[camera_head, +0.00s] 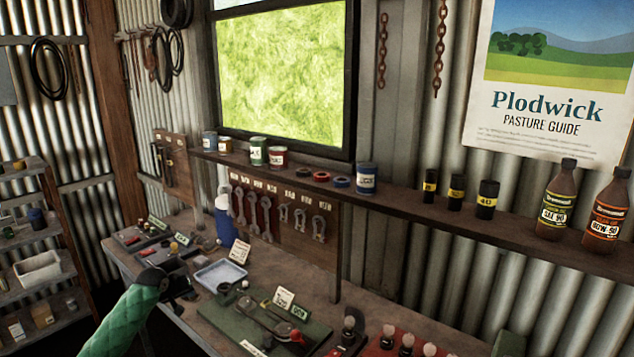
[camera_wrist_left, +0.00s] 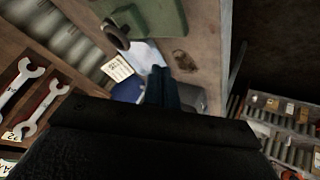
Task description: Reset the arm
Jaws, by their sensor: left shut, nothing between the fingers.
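My left arm, in a quilted green sleeve (camera_head: 122,318), comes in at the lower left of the head view and reaches over the left part of the workbench (camera_head: 216,312). Its dark left gripper (camera_head: 180,288) is small there and hard to tell from the bench items behind it. In the left wrist view the gripper's narrow dark fingers (camera_wrist_left: 161,88) are together, with nothing held. My right gripper is in neither view.
A white tray (camera_head: 221,274), blue jug (camera_head: 225,222) and green mat (camera_head: 262,327) are on the bench near the left arm. A shelf (camera_head: 410,196) with tins and bottles runs above the bench. Wrenches (camera_head: 253,210) hang on a board. A rack (camera_head: 45,262) stands at left.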

